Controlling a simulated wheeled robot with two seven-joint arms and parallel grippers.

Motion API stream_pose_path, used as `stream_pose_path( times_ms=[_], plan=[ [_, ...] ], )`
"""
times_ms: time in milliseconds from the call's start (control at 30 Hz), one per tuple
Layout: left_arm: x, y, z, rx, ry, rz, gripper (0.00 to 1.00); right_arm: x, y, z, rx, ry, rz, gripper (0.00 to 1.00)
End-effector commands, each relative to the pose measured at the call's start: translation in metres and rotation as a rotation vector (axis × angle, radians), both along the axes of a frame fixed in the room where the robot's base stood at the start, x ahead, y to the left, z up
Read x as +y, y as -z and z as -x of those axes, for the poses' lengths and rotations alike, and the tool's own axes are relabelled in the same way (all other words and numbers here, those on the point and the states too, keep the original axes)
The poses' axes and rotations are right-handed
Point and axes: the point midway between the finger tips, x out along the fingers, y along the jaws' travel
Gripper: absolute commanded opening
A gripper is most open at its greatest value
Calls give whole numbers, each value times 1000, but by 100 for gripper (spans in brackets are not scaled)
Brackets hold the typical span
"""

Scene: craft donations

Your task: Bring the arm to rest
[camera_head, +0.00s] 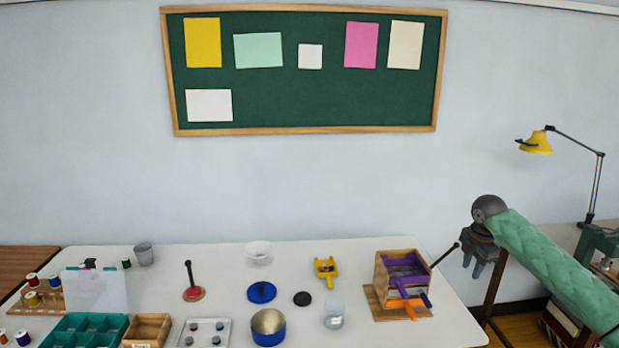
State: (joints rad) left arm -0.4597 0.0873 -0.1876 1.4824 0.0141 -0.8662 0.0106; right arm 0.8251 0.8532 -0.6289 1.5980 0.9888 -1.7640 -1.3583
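My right arm, in a padded green cover, comes in from the right in the head view. My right gripper (473,268) hangs with its fingers downward, past the right edge of the white table (350,255). I see no object held in it. Its two dark fingertips show small and close together, so I cannot tell whether they are apart or shut. My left arm and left gripper are not in view.
A wooden box (392,275) with purple and orange items stands near the table's right end. A blue tin (268,328), a clear jar (333,314), a yellow scoop (326,268) and a green tray (62,329) stand on the table. A yellow lamp (536,144) stands behind at right.

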Motion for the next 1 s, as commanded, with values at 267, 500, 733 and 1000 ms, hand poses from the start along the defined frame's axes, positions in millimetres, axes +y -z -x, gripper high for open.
stream_pose_path(
  times_ms=[267,500,733,1000],
  plan=[
    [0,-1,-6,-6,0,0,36,33,36,13,-3,28,-10,32],
    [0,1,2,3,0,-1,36,78,85,37,-10,76,-32,32],
    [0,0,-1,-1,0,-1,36,138,145,82,-27,170,-80,32],
    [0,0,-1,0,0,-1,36,198,199,145,-46,316,-155,32]
  ],
)
